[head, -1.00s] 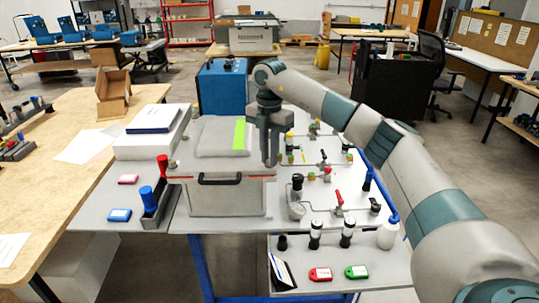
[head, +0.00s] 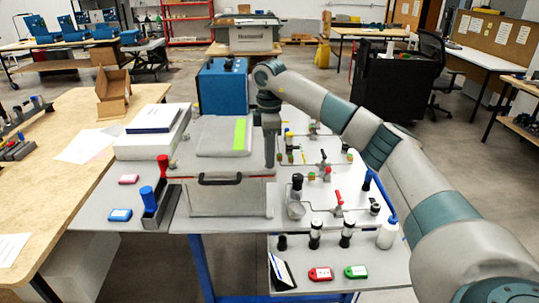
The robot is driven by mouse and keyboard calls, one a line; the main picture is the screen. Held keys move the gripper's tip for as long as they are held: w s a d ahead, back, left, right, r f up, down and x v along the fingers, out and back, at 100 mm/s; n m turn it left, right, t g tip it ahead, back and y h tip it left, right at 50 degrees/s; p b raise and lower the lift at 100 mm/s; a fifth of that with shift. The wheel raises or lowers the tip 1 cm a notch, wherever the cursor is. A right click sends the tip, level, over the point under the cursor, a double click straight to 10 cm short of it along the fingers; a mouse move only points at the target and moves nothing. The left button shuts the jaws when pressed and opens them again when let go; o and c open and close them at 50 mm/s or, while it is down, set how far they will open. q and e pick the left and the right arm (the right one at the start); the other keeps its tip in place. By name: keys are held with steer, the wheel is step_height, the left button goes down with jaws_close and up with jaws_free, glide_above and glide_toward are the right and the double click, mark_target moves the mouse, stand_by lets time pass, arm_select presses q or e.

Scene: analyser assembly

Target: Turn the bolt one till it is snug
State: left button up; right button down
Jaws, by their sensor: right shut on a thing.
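The analyser (head: 228,198) is a grey box with a dark front handle (head: 220,179) and a raised lid panel with a green strip. My right gripper (head: 270,163) points straight down at the right front corner of its top. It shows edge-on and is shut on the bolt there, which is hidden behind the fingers. A small grey bolt-like knob (head: 173,164) shows at the left front corner. My left gripper is not in view.
Right of the analyser is a white panel (head: 330,211) with valves, tubes and gauges. A blue box (head: 222,86) stands behind. A lower shelf (head: 330,248) holds bottles and tags.

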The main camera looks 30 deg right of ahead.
steer(key=shift+w+r+m, duration=0.1)
steer(key=shift+r+m, duration=0.05)
steer(key=shift+m, duration=0.25)
steer(key=c, duration=1.7)
jaws_free()
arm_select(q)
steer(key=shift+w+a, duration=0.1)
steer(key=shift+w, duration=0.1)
